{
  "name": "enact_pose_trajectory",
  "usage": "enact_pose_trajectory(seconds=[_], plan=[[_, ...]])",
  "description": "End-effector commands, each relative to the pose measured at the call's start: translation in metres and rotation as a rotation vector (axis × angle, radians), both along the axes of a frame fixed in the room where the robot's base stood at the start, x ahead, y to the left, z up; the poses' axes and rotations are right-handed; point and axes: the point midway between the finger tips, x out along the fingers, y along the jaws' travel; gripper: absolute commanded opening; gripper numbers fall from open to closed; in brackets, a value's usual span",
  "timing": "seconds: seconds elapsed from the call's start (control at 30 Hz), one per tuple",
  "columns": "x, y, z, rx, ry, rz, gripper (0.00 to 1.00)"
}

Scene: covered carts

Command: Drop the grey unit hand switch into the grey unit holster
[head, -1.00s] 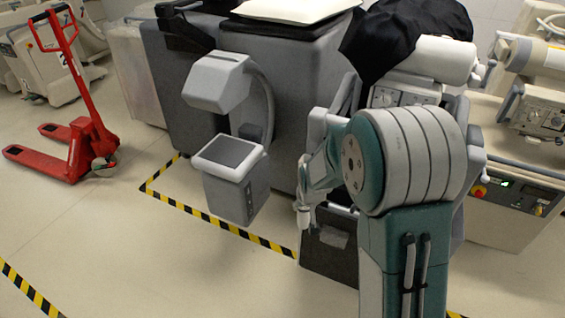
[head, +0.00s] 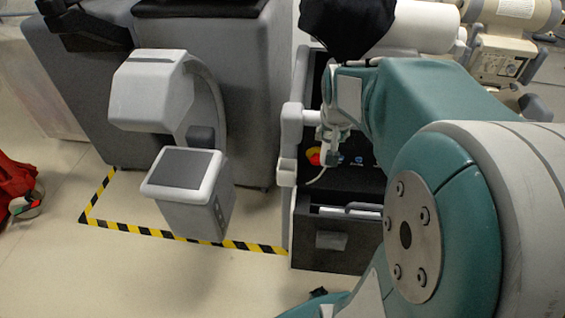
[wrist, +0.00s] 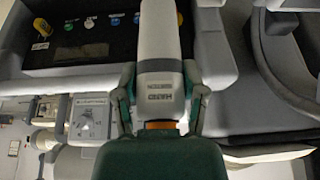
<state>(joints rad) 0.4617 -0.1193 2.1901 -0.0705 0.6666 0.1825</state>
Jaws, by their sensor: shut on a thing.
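My gripper (head: 328,135) hangs in front of the dark cart at the right of the head view. In the wrist view my gripper's teal fingers (wrist: 160,98) flank a long light-grey piece with lettering, which I take to be the hand switch (wrist: 158,35). It runs forward past the fingers to the top edge. In the head view the held thing is too small to make out clearly. I cannot pick out the holster with certainty in either view.
A grey machine (head: 183,175) with an arched arm stands to the left. Black-and-yellow tape (head: 135,229) marks the floor. A black cover (head: 348,25) lies over equipment behind.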

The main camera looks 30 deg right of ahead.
Motion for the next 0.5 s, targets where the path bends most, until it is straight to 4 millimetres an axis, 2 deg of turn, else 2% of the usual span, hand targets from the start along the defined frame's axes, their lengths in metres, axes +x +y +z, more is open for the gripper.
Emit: enact_pose_trajectory(seconds=[0.37,0.5], plan=[[0.076,0.024,-0.036,0.003,0.002,0.007,0.01],[0.096,0.031,-0.059,0.003,0.003,0.006,0.01]])
